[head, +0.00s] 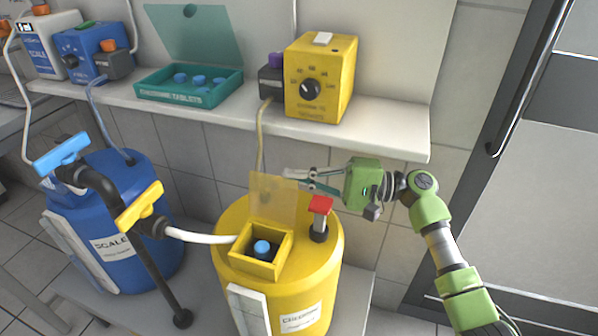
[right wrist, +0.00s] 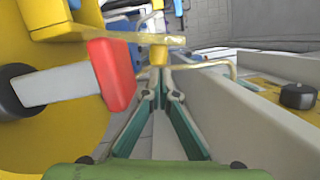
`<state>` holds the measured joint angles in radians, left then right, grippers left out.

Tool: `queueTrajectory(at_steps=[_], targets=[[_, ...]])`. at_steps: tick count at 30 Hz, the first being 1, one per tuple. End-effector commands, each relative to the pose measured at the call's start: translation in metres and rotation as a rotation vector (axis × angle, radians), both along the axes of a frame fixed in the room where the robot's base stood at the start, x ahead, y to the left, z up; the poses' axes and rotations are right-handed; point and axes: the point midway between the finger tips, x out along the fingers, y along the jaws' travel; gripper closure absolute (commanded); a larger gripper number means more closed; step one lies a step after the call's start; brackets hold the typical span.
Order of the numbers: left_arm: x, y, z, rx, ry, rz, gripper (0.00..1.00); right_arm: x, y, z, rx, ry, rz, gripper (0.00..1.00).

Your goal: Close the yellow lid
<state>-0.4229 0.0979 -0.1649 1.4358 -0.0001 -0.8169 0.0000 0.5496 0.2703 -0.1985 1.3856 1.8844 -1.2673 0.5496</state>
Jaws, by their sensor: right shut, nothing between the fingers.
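The yellow lid (head: 273,199) is a thin, see-through panel standing upright at the back edge of the square yellow opening box (head: 247,263) on top of the yellow tank (head: 318,255). The box is open, and a blue-topped tablet (head: 262,247) shows inside. My right gripper (head: 290,176) is shut and empty, its fingertips behind or beside the lid's upper right edge. In the right wrist view the lid (right wrist: 120,40) appears edge-on just beyond the gripper's fingertips (right wrist: 160,70). Whether they touch cannot be told. My left gripper is not in view.
A red-capped valve (head: 320,205) stands on the tank just right of the lid, close below my right gripper. Above are a shelf (head: 390,138), a yellow control box (head: 322,78) and a teal tablet case (head: 190,87). A blue tank (head: 140,225) and black pipe (head: 140,263) stand left.

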Motion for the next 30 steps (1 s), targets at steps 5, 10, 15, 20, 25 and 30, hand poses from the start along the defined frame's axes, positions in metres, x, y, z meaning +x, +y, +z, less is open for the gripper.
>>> queueTrajectory(at_steps=[5, 10, 15, 20, 25, 30], targets=[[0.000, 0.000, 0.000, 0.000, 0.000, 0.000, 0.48, 0.000, 0.000, 0.000, 0.000, 0.000, 0.000, 1.00], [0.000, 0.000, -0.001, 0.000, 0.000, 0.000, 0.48, -0.001, 0.000, 0.001, -0.006, -0.015, 0.000, 1.00], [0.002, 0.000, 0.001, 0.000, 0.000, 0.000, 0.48, -0.013, 0.005, 0.013, -0.070, -0.174, 0.001, 1.00], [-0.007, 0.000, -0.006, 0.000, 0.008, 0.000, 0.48, -0.022, 0.009, 0.022, -0.104, -0.247, 0.000, 1.00], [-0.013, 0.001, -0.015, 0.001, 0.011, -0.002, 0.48, -0.024, 0.010, 0.023, -0.102, -0.246, 0.000, 1.00], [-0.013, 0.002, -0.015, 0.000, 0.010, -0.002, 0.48, -0.024, 0.010, 0.022, -0.101, -0.245, 0.000, 1.00]])
